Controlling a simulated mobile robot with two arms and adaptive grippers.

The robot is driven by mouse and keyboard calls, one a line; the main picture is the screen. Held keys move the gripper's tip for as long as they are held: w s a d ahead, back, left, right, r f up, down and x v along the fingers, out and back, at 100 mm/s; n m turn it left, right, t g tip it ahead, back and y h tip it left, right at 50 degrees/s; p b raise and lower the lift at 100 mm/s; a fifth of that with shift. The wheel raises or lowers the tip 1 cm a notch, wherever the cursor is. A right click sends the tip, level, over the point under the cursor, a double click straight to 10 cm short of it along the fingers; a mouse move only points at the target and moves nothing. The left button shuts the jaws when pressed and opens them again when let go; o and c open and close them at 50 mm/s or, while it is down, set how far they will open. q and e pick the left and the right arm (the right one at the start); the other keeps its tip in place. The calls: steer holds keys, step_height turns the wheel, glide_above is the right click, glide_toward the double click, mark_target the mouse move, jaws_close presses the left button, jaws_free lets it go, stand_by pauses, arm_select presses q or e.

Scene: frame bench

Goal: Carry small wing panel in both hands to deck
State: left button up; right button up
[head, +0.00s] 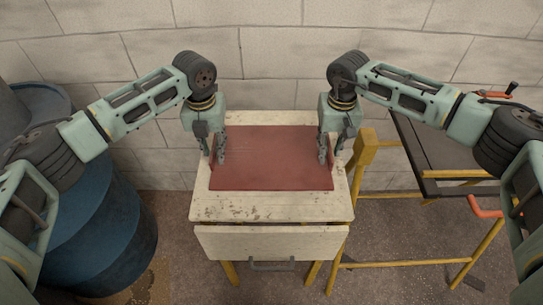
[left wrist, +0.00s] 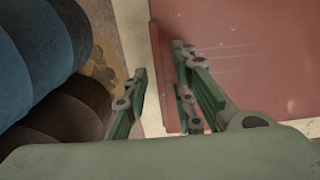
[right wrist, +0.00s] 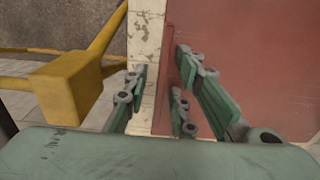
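The small wing panel, a flat dark red sheet (head: 270,158), lies on a worn white table (head: 272,207). A narrow raised lip shows along its left and right edges. My left gripper (head: 217,152) is at the panel's left edge, pointing down. In the left wrist view its fingers (left wrist: 160,92) are apart, one outside the edge and the others over the panel. My right gripper (head: 329,152) is placed likewise at the right edge. In the right wrist view its fingers (right wrist: 160,90) are apart, with the lip between them. Contact with the lip cannot be told.
A dark flat deck (head: 437,150) on a yellow frame stands at the right, with red-handled clamps (head: 485,208) at its edge. A yellow post (head: 365,147) stands by the table's right side. Blue barrels (head: 95,225) stand at the left. A block wall closes the back.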

steer(key=shift+r, duration=0.15)
arm_select(q)
step_height(320, 180, up, 12)
arm_select(e)
step_height(320, 180, up, 12)
steer(key=shift+f, duration=0.2)
stand_by(0.6)
arm_select(q)
steer(key=shift+f, duration=0.1)
stand_by(0.3)
